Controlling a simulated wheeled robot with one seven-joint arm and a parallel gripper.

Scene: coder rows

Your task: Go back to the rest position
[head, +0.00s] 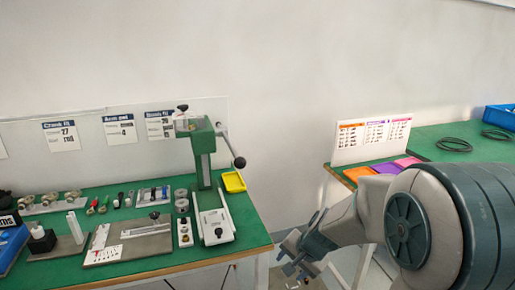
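My arm reaches in from the right side of the head view. My gripper (291,268) hangs low in the gap between the two tables, just right of the left table's edge. It points down and away from the tabletops. No object shows in it, but its fingers are too small to tell whether it is open or shut. My large forearm hides part of the right table.
The left green table (255,228) holds a green press (203,152) with a lever, a yellow tray (233,182), metal plates and small parts. The right green table (432,138) holds coloured mats (358,173), black cable rings (454,144) and a blue bin (500,117).

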